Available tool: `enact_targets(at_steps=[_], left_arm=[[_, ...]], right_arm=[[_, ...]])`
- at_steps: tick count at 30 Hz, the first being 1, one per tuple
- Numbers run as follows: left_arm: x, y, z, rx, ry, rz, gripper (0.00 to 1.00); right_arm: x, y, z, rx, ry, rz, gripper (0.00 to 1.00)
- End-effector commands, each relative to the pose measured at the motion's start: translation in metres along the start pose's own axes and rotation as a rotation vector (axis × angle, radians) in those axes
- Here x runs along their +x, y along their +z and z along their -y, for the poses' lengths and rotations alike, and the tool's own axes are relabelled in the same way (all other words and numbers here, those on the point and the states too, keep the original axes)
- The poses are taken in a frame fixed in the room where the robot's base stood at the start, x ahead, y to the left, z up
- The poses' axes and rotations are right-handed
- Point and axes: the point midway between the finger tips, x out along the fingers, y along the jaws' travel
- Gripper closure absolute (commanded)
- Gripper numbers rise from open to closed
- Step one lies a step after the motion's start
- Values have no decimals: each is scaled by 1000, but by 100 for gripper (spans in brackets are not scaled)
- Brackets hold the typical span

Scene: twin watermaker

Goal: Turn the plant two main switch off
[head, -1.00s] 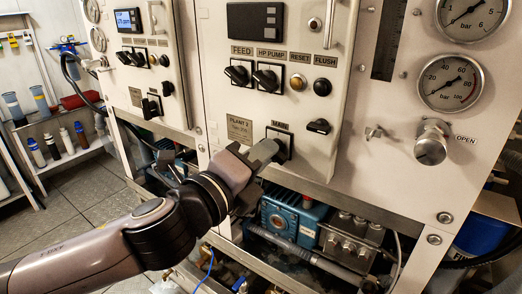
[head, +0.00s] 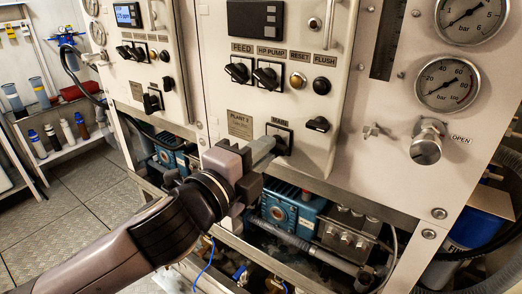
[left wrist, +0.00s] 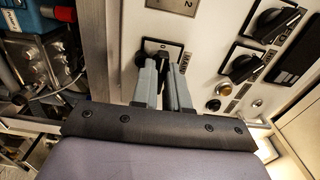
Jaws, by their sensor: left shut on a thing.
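The plant two main switch (head: 285,133) is a black rotary knob on a dark square plate under the MAIN label, low on the white panel. In the left wrist view the switch (left wrist: 150,47) shows just beyond the fingertips. My left gripper (head: 274,146) reaches up to it from the lower left. In the left wrist view the grey fingers of my left gripper (left wrist: 164,68) stand close on both sides of the knob and are shut on it. The fingers hide much of the knob, so its exact angle is hard to read. My right gripper is not in view.
Above the switch are the FEED knob (head: 239,69), HP pump knob (head: 268,74), reset button (head: 298,80) and flush button (head: 322,85). A blue pump (head: 292,208) and pipes lie below the panel.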

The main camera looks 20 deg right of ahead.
Motion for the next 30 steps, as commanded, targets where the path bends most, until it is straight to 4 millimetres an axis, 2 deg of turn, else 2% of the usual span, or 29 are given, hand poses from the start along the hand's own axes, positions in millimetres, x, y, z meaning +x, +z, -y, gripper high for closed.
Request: enact_targets(at_steps=[7, 8, 10, 21, 26, 30], left_arm=[[0, 0, 0, -8, 1, -2, 100], [0, 0, 0, -8, 1, -2, 83], [0, -1, 0, -7, 1, -2, 61], [-3, 0, 0, -3, 0, -1, 61], [-18, 0, -1, -3, 0, -1, 61], [-37, 0, -2, -5, 0, -1, 61]], right_arm=[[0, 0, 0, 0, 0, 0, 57], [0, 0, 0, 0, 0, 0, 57], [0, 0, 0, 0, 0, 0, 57], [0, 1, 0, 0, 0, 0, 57], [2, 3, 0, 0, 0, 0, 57], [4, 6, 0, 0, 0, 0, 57]])
